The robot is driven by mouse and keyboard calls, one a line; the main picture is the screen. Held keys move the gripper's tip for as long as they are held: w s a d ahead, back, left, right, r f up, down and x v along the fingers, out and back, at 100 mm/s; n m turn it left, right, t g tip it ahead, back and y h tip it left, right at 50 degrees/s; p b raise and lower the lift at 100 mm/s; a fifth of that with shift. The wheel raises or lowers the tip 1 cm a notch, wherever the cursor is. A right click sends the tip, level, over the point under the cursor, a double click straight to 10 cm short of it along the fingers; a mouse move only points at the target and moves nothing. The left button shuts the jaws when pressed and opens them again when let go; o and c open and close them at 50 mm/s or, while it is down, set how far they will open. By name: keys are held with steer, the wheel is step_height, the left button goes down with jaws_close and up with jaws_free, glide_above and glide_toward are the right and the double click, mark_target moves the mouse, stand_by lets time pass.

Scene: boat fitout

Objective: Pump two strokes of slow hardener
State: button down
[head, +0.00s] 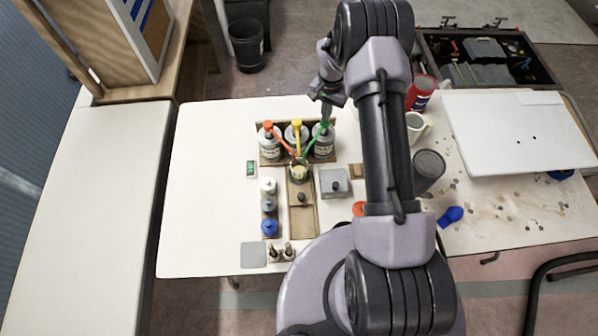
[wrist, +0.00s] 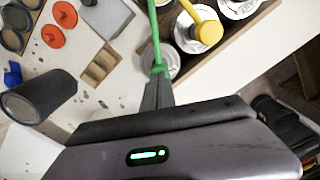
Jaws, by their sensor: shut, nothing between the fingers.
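Three pump bottles stand in a row in a wooden holder: one with a red pump (head: 268,126), one with a yellow pump (head: 296,123) and one with a green pump (head: 325,127). Their long spouts converge over a small cup (head: 299,171). The labels are too small to read, so I cannot tell which is slow hardener. My gripper (head: 326,105) is shut and empty, just above the green pump. In the wrist view its fingertips (wrist: 157,80) are at the green pump head (wrist: 158,68); contact is unclear. The yellow pump (wrist: 207,32) is beside it.
Small white, grey and blue-capped bottles (head: 269,206) stand at left. A dark cylinder (head: 428,168), a white mug (head: 417,126) and a red can (head: 420,92) stand right of my arm. The table's left side is clear.

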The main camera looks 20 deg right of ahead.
steer(key=shift+f+b, duration=1.05)
steer(key=shift+f, duration=0.25)
steer(key=shift+r, duration=0.1)
steer(key=shift+r+p, duration=1)
steer(key=shift+r, duration=1.1)
steer(key=shift+f, duration=0.2)
